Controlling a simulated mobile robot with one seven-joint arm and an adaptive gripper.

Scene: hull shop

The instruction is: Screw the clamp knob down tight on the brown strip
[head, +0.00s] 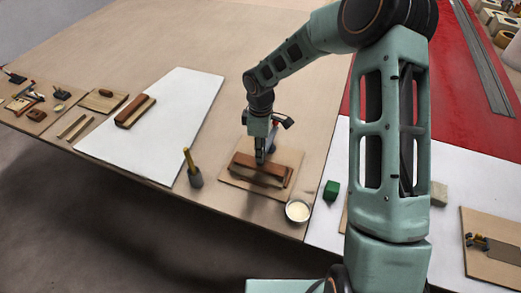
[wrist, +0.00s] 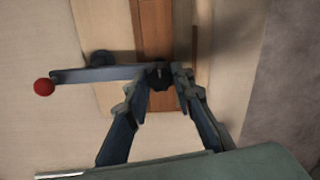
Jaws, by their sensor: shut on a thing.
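The brown strip (head: 278,161) lies on a pale board (head: 232,183) on the near part of the bench, and it runs from the top of the wrist view (wrist: 154,30). My gripper (head: 260,160) points down over it. In the wrist view my gripper (wrist: 162,86) has its fingertips shut on the dark clamp knob (wrist: 160,75), above the strip. A blue-grey bar (wrist: 105,73) with a red ball (wrist: 44,87) at its end reaches left from the knob. The fingers hide part of the knob, and its contact with the strip cannot be seen.
A white tin (head: 298,211) and a brush in a grey pot (head: 194,176) stand near the board. A green block (head: 331,190) is to the right. A white sheet (head: 178,110) with another wooden piece (head: 135,112) lies left. The bench behind is clear.

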